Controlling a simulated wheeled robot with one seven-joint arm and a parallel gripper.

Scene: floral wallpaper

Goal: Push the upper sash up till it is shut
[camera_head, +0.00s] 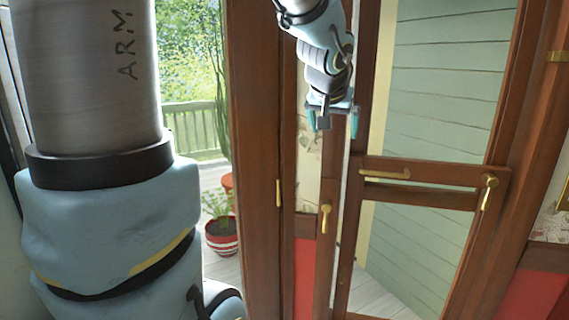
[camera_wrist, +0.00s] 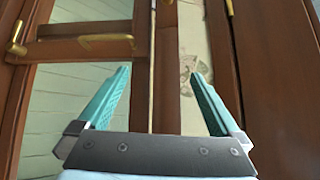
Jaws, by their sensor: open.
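The sash window has brown wooden frames around glass, with pale green siding behind. The upper sash (camera_head: 440,168) shows its lower rail at mid-height in the head view; its top is out of view. A brass handle (camera_head: 385,174) lies along the rails, and it also shows in the wrist view (camera_wrist: 105,39). A brass latch (camera_head: 488,191) is at the right end. The lower sash (camera_head: 420,198) is just below, with a narrow slot between the rails. My gripper (camera_head: 333,122) is open and empty, up and left of the handle, apart from it. Its teal fingers (camera_wrist: 160,75) frame the window's left stile.
A brown door frame (camera_head: 258,170) stands left of the window, with a brass lever (camera_head: 326,216) on a narrow wooden panel. A potted plant (camera_head: 222,238) and railing show outside. Red and floral wall is at right.

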